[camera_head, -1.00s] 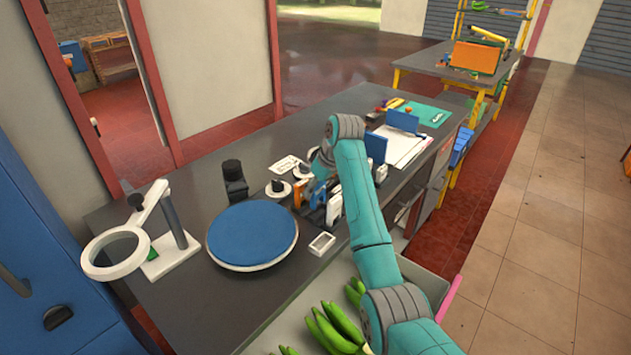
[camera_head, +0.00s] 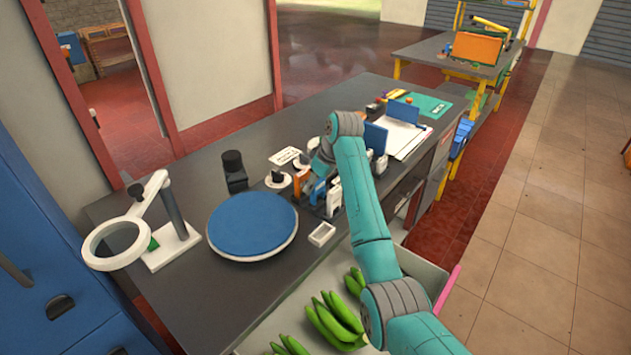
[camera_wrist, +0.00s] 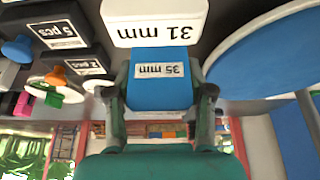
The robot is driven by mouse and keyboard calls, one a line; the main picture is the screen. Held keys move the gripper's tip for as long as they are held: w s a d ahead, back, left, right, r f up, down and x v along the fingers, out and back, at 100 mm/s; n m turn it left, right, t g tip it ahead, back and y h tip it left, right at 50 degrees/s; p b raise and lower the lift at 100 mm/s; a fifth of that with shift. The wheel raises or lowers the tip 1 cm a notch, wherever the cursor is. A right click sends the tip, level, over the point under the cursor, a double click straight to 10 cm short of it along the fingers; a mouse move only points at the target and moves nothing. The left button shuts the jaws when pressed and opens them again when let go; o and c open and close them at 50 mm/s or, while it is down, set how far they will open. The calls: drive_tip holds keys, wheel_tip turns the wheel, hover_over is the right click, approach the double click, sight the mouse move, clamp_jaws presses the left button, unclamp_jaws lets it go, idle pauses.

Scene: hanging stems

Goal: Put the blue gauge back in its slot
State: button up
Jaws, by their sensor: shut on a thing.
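The blue gauge, labelled "35 mm" (camera_wrist: 160,98), is between the two fingers of my gripper (camera_wrist: 162,110) in the wrist view. My gripper is shut on it. A white gauge labelled "31 mm" (camera_wrist: 155,30) stands just beyond it in the wrist view; I cannot tell whether the two touch. In the head view my gripper (camera_head: 322,172) is low over the row of gauges on the dark bench, right of the round blue turntable. The blue gauge (camera_head: 318,192) shows there beside white blocks (camera_head: 334,195). The slot itself is hidden.
The blue turntable (camera_head: 252,226) is close on the left. A ring magnifier (camera_head: 115,244) stands further left. Dark holders labelled "5 pcs" (camera_wrist: 50,32) and "2 pcs" (camera_wrist: 82,68) stand beside the gauges. Green bananas (camera_head: 335,318) lie in a tray in front.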

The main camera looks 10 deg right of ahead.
drive_tip(key=shift+f, duration=0.95)
drive_tip(key=o, duration=1.2)
drive_tip(key=shift+c, duration=0.2)
